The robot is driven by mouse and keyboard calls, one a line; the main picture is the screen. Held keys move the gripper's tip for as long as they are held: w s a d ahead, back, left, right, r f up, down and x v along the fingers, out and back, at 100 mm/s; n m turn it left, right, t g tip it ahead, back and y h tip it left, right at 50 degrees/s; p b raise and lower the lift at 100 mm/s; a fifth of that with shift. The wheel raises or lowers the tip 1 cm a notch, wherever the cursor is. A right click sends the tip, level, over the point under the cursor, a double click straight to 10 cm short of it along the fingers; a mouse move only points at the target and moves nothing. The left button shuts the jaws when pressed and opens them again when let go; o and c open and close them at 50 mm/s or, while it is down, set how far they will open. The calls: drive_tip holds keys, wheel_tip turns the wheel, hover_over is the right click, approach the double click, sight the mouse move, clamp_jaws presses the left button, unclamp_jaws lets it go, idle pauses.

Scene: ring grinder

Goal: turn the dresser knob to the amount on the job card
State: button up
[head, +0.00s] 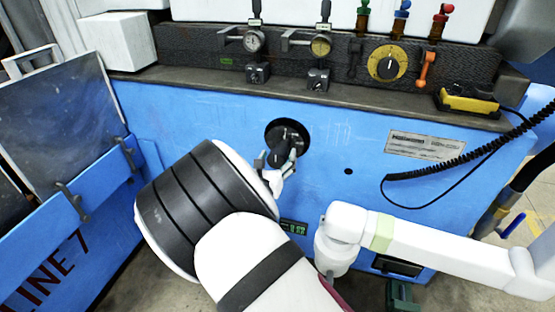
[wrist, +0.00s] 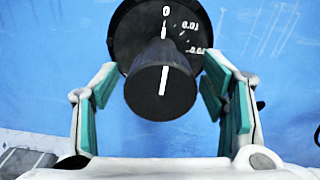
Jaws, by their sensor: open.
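The black dresser knob (wrist: 160,92) stands out from a round black dial (head: 303,131) on the blue machine front. In the wrist view its white line points up, close to the 0 mark on the dial (wrist: 130,35). A 0.01 mark and a partly hidden mark lie to the right of 0. My gripper (wrist: 160,88) is open, with one finger on each side of the knob and visible gaps between. In the head view my gripper (head: 277,163) is at the knob, partly hidden by my wrist. I cannot make out a job card.
A ledge above carries two gauges (head: 254,41), a yellow dial (head: 388,62), coloured levers and a yellow box (head: 467,101). A small green display (head: 294,227) is below the knob. A black coiled cable (head: 470,143) hangs at right. A blue panel (head: 75,215) stands at left.

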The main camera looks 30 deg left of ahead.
drive_tip(key=c, duration=1.1)
drive_tip(key=shift+c, duration=0.2)
drive_tip(key=shift+w+m, duration=0.1)
drive_tip(key=shift+m, duration=0.2)
drive_tip(key=m+b, duration=0.2)
drive_tip(key=m, duration=0.1)
drive_tip(key=shift+d+f, duration=0.1)
drive_tip(key=m+b, duration=0.3)
drive_tip(key=m, duration=0.2)
drive_tip(key=m+b, duration=0.5)
drive_tip(key=b, duration=0.2)
drive_tip(key=shift+f, duration=0.15)
drive_tip(key=m+b, duration=0.2)
drive_tip(key=b, duration=0.1)
